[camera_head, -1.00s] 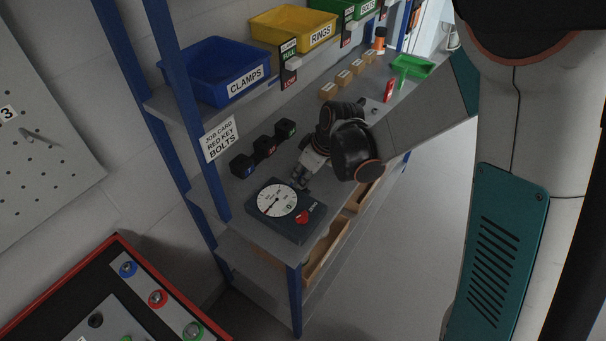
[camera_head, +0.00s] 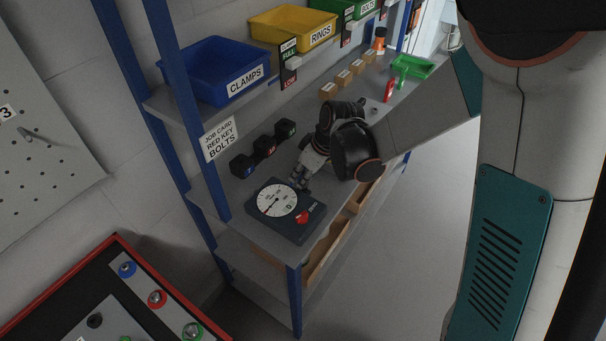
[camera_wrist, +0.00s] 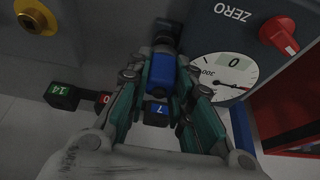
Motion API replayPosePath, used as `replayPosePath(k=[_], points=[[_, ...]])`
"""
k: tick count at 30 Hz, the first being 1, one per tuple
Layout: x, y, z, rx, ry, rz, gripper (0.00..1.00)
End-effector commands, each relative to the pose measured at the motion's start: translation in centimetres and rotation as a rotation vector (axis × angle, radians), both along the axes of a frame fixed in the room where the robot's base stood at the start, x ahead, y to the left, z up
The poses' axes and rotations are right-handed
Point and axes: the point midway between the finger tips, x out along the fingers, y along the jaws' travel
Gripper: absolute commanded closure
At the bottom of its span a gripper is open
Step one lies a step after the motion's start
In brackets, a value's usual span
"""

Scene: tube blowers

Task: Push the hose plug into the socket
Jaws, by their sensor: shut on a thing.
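My gripper (camera_wrist: 160,88) is shut on a blue piece (camera_wrist: 160,75) with a black end (camera_wrist: 163,35), seen between its fingers in the wrist view. I take this for the hose plug, but its hose does not show clearly. In the head view my gripper (camera_head: 300,179) is low over the shelf beside the dial gauge box (camera_head: 298,231), and the held piece is too small to make out. A gold-coloured round fitting (camera_wrist: 36,17) with a hole shows at the upper left of the wrist view, apart from the held piece. I cannot tell whether it is the socket.
The gauge box has a white dial (camera_head: 277,201) and a red knob (camera_head: 303,216). Several dark numbered blocks (camera_head: 265,147) stand behind my gripper. A blue bin (camera_head: 215,72) and a yellow bin (camera_head: 292,29) sit on the upper shelf. A blue post (camera_head: 187,100) stands at left.

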Motion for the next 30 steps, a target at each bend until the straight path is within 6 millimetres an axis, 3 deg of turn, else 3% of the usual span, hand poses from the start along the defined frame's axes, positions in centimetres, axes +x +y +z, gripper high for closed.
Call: replayPosePath(k=[30], points=[[0.01,0.00,-0.91,0.000,0.000,0.000,1.00]])
